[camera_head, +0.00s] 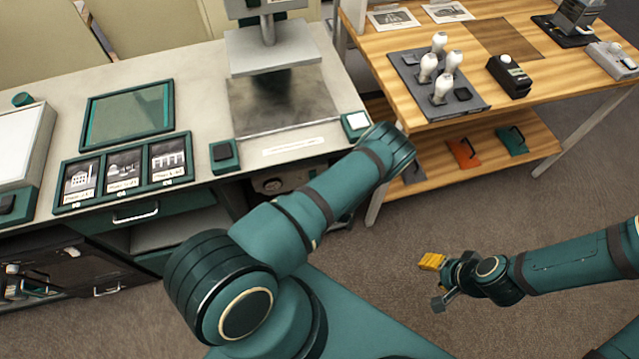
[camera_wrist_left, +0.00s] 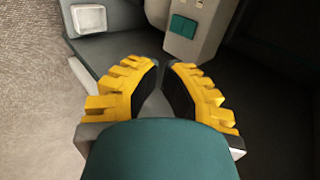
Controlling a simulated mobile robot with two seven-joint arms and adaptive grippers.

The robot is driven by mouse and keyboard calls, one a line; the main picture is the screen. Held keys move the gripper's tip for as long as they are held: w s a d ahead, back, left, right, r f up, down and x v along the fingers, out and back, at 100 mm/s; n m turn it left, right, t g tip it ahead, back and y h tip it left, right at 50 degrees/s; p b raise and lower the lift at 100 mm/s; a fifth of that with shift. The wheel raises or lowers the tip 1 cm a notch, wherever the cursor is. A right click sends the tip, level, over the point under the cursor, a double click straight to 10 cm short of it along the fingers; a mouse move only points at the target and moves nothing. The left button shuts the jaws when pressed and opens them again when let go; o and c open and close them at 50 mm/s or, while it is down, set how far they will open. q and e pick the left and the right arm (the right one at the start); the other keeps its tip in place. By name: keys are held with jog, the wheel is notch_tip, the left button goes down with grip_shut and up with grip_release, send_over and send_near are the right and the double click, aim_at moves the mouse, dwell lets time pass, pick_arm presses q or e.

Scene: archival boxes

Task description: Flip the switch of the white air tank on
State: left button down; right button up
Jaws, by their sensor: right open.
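In the left wrist view, a pale grey-white body with a green rocker-like switch (camera_wrist_left: 183,27) stands just beyond my fingers; it may be the white air tank (camera_wrist_left: 207,38), seen only in part. The switch's on or off position cannot be told. My left gripper (camera_wrist_left: 162,66) points toward it, its yellow fingers almost meeting at the tips, with nothing seen between them. In the head view my left arm hides that gripper. A pale thing with a round dial (camera_head: 272,186) shows under the counter beside that arm. My right gripper (camera_head: 436,283) is open and empty above the carpet.
A grey counter (camera_head: 205,75) holds framed pictures (camera_head: 123,173), a green tray (camera_head: 128,114) and a press (camera_head: 272,45). A wooden table (camera_head: 440,110) with white-handled tools stands at right. A white square piece (camera_wrist_left: 88,20) shows in the wrist view. Carpet is clear around my right gripper.

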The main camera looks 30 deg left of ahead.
dwell(0.3)
pick_arm(q)
jog(key=r+b+x, duration=0.1)
jog(key=b+x, duration=0.3)
jog(key=x, duration=0.9)
jog(key=shift+w+a+f, duration=0.25)
jog(key=shift+w+a, duration=0.25)
jog(key=shift+w, duration=0.05)
pick_arm(e)
jog(key=f, duration=0.4)
jog(key=shift+w+f, duration=0.15)
jog(key=shift+w, duration=0.25)
